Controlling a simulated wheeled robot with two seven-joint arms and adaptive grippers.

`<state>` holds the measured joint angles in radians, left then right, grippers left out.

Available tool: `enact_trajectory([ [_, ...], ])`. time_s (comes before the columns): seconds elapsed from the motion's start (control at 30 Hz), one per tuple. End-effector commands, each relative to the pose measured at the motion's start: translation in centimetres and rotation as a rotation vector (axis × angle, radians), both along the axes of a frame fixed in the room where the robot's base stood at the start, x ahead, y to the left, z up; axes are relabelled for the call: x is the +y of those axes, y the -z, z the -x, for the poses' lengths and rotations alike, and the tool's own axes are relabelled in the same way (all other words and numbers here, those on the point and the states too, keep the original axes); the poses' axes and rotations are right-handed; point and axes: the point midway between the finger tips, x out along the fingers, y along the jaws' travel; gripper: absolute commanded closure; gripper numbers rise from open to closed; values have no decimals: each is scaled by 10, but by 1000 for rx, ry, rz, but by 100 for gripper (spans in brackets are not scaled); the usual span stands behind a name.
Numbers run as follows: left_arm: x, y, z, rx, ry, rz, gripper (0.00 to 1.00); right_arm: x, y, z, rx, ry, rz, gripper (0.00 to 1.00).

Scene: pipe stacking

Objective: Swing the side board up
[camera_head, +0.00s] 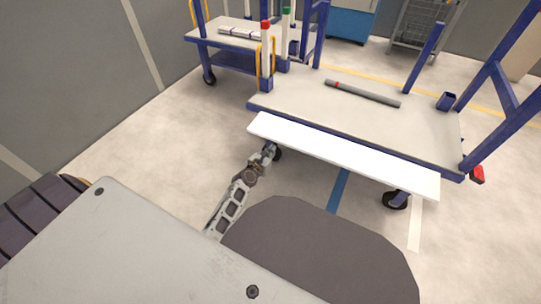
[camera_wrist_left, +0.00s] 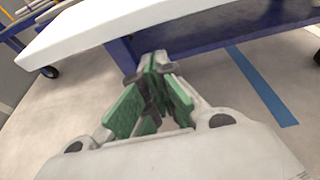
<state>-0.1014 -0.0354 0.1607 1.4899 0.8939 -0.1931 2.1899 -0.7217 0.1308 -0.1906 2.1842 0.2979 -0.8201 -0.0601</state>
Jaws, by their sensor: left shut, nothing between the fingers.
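The side board (camera_head: 340,157) is a long white panel along the near side of the blue-framed cart. It sticks out toward me below the level of the cart deck (camera_head: 370,118). In the left wrist view the board (camera_wrist_left: 110,30) crosses the top, with the blue cart frame (camera_wrist_left: 205,48) behind it. My left gripper (camera_head: 272,148) is at the board's near edge, close to its left end. Its green-padded fingers (camera_wrist_left: 157,75) are shut and empty, just below the board; I cannot tell whether they touch it. My right gripper is not in view.
A grey pipe with a red band (camera_head: 362,93) lies on the deck. Blue posts (camera_head: 424,57) rise at the cart's corners. A black wheel (camera_head: 396,200) shows under the board. A second cart (camera_head: 232,40) stands behind left. The floor left of the carts is clear.

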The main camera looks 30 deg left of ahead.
Motion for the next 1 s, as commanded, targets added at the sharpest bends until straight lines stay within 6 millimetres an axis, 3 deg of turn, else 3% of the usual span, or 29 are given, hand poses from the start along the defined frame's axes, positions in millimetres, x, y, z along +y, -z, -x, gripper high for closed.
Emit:
enact_trajectory([
  [0.3,-1,-19,1,0,0,1,100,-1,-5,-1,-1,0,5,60],
  [1.0,1,-22,1,4,0,0,100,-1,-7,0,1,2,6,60],
])
